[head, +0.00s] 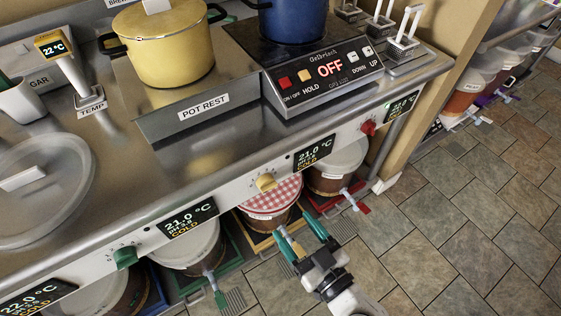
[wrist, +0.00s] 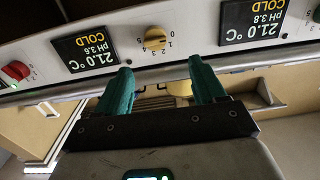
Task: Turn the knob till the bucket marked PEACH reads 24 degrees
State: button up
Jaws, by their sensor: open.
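A yellow knob (head: 265,182) sits on the pale front panel, and it also shows upside down in the wrist view (wrist: 155,38). To its right in the head view, a display (head: 315,152) reads 21.0 °C, COLD; to its left, another display (head: 188,215) also reads 21.0 °C, COLD. A red-checked-lid bucket (head: 270,197) stands beneath the yellow knob. Bucket labels are too small to read, so I cannot tell which is PEACH. My gripper (head: 297,227) is open and empty, below and in front of the panel. Its teal fingers (wrist: 161,78) point toward the yellow knob, apart from it.
A green knob (head: 125,257) and a red knob (head: 368,127) are on the same panel. Other buckets (head: 187,245) with taps stand below the counter (head: 110,165). A yellow pot (head: 165,45) and a cooker reading OFF (head: 325,75) are on top. The tiled floor (head: 450,200) at right is clear.

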aim_at(270, 188)
jog(key=p+x, duration=0.1)
jog(key=x, duration=0.2)
jog(key=p+x, duration=0.1)
jog(key=x, duration=0.3)
jog(key=p+x, duration=0.1)
jog(key=x, duration=0.2)
jog(key=shift+w+d+r+p, duration=0.3)
jog(key=shift+w, duration=0.1)
jog(key=shift+w+a+f, duration=0.1)
jog(key=shift+w+a, duration=0.3)
jog(key=shift+w, duration=0.1)
jog(key=shift+c, duration=0.2)
jog(key=c, duration=1)
